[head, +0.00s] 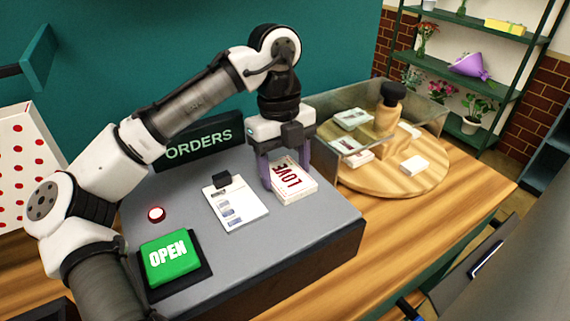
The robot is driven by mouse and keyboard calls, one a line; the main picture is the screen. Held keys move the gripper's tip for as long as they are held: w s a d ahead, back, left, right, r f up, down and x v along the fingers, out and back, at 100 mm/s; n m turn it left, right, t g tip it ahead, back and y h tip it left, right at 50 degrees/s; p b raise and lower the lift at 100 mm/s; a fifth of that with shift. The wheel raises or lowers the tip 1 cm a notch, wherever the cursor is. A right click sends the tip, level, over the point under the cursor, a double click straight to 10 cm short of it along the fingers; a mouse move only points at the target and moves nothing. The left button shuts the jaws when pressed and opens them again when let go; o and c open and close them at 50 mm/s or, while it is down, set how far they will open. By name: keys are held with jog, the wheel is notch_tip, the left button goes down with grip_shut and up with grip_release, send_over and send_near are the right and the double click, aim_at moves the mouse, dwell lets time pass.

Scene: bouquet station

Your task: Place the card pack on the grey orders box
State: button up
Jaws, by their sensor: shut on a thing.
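The card pack (293,183) is a white box with red "LOVE" lettering. It is at the right part of the grey orders box (270,240), near that box's right edge. My gripper (284,172) points down, with its purple-grey fingers on either side of the pack, shut on it. The pack looks to be at or just above the grey top; I cannot tell whether it touches. The orders box has a dark "ORDERS" sign (199,141) along its back edge.
A round wooden turntable (400,180) with several packs and a clear guard stands to the right. Bare grey surface lies in front of the clipboard.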

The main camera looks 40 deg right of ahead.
aim_at(280, 168)
jog(key=shift+f, duration=0.1)
jog(key=o, duration=1)
jog(key=r, duration=0.4)
jog(key=w+r, duration=0.1)
jog(key=r, duration=0.7)
jog(key=shift+w+r, duration=0.1)
jog(key=shift+w, duration=0.3)
